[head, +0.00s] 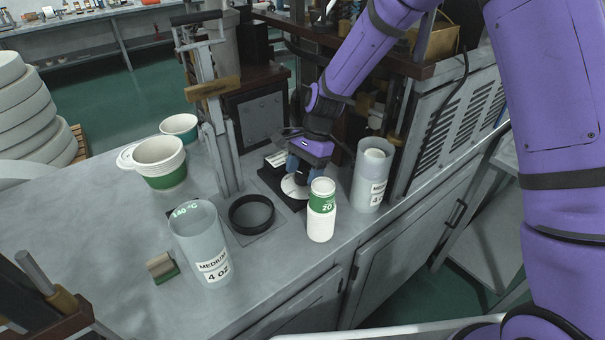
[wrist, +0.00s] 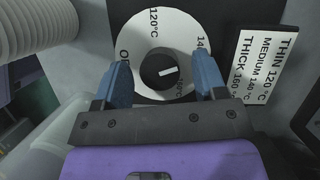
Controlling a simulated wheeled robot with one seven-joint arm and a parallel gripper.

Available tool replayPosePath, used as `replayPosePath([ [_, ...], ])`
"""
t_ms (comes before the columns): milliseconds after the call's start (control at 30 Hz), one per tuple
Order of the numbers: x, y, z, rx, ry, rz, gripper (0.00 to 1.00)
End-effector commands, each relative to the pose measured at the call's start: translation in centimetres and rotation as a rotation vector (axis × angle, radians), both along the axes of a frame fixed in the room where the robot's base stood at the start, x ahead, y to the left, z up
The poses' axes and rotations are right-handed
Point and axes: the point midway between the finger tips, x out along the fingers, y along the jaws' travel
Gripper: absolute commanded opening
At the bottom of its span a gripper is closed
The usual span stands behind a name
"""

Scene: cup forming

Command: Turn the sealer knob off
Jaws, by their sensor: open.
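The sealer knob (wrist: 157,82) is a round black knob on a white dial (wrist: 180,27) in the wrist view. The dial reads OFF at left, 120°C at top, a partly hidden label starting 14 at upper right, and 160°C at lower right. The knob's white mark lies nearly level; its exact setting is unclear. My gripper (wrist: 164,80) is open, with one blue finger on each side of the knob; I cannot tell whether they touch it. In the head view my gripper (head: 298,171) is over the dial (head: 294,188), and the knob is hidden.
A label card (wrist: 262,65) sits right of the dial. Near it stand a green-and-white cup stack (head: 321,210), a clear tube (head: 367,184) and a black ring (head: 251,214).

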Motion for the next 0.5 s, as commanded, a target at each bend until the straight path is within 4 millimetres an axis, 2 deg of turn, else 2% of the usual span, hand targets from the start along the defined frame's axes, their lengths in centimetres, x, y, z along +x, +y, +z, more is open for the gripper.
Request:
replayPosePath([
  [133,-0.22,0.24,-0.72,0.0,0.0,0.0,0.65],
  [400,-0.24,0.28,-0.84,0.001,-0.001,0.0,0.65],
  [433,-0.24,0.28,-0.83,0.001,-0.001,0.0,0.63],
  [500,-0.24,0.28,-0.83,0.001,-0.001,0.0,0.47],
])
